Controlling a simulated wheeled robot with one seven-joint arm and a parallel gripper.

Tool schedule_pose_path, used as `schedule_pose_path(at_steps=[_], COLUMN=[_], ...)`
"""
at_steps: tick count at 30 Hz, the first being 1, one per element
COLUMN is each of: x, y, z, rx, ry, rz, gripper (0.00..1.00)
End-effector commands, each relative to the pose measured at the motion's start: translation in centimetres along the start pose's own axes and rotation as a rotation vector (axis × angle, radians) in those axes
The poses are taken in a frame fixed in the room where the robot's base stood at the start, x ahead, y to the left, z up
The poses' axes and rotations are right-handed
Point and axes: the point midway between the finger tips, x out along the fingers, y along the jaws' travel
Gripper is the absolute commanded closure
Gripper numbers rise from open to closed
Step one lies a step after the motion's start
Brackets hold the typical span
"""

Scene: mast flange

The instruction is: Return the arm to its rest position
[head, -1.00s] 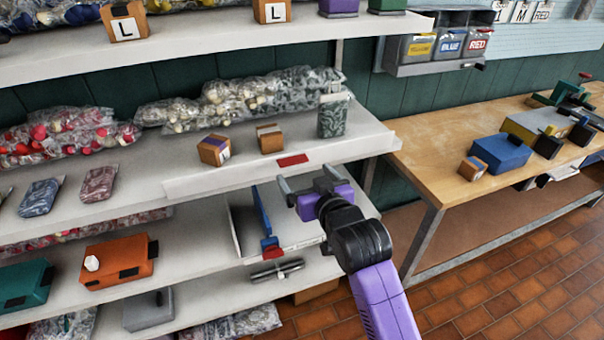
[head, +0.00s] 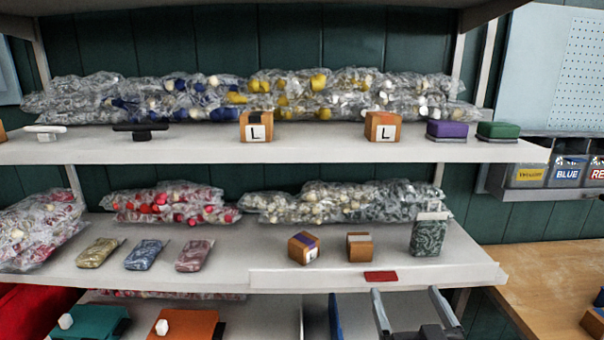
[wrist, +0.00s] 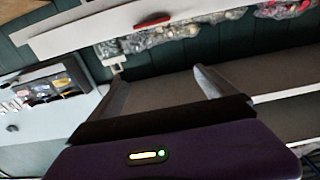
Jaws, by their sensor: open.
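My gripper (head: 408,308) shows at the bottom right of the head view, in front of the lower shelves. Its two grey fingers are spread apart and point up in the picture, with nothing between them. The rest of my arm is below the head view's edge. In the wrist view my gripper (wrist: 158,85) is also open and empty, with a dark palm and purple body. A shelf edge and dark green wall show beyond the fingers there.
The middle shelf (head: 380,278) has a red tag (head: 381,276) on its front lip, above my gripper. Wooden blocks (head: 304,247), a patterned box (head: 428,234) and bagged goods (head: 170,202) stand on it. A wooden workbench (head: 550,285) is at the right.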

Motion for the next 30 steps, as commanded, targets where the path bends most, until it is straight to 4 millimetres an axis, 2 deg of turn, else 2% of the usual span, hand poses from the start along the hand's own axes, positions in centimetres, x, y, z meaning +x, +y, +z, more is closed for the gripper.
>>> schedule_pose_path(at_steps=[1,5,9,15,24,30], x=[-1.6,-6.0,-11.5,-19.4,-30.4,-36.9], y=[0.0,0.0,-0.1,-0.1,0.0,0.0], z=[0.8,2.2,3.9,5.5,6.7,7.5], rx=[0.001,0.004,0.006,0.007,0.003,-0.001], ry=[0.009,0.035,0.048,0.038,-0.04,-0.148], rz=[0.0,0.002,0.004,0.006,0.006,0.003], gripper=[0.05,0.05,0.05,0.05,0.05,0.05])
